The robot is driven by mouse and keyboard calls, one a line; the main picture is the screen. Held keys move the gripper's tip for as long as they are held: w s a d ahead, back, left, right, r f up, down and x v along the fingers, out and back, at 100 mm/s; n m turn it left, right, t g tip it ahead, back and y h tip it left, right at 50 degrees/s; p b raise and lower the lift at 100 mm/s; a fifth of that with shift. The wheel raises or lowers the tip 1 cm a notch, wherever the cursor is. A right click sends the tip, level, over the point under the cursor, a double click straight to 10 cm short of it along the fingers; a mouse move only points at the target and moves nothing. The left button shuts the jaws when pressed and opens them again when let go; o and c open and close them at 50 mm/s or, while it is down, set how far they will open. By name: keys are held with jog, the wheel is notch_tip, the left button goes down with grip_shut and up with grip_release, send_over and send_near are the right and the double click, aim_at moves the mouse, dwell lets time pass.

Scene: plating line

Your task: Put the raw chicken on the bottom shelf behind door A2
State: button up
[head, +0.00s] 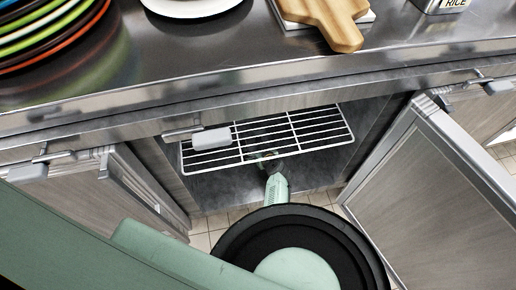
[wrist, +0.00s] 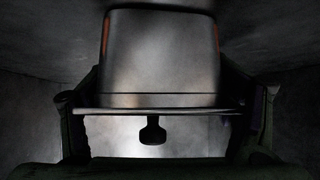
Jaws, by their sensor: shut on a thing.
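My gripper (wrist: 160,98) reaches into the open cabinet under the counter, beneath the white wire shelf (head: 225,140). In the wrist view, its dark fingers stand on both sides of a grey metal container (wrist: 160,55) with orange-red side edges, and it is shut on it. I cannot see any raw chicken, and the container's contents are hidden. In the head view my arm and the shelf mostly hide the gripper and its load. The cabinet floor (head: 215,185) shows below the shelf. Whether the container touches it is unclear.
A swung-open door (head: 430,200) stands at the right and another door panel (head: 145,185) at the left; no door label is legible. The counter (head: 225,52) above holds a stack of coloured plates (head: 45,35), a white plate (head: 190,8), a wooden board (head: 325,15) and a RICE container (head: 440,5).

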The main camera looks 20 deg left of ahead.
jog(key=shift+r, duration=0.1)
jog(key=o, duration=1.9)
jog(key=shift+s+d+r, duration=0.1)
jog(key=shift+r, duration=0.05)
jog(key=p+v, duration=0.5)
jog(key=v, duration=0.6)
jog(key=shift+s+d+r+p, duration=0.2)
jog(key=shift+p, duration=0.2)
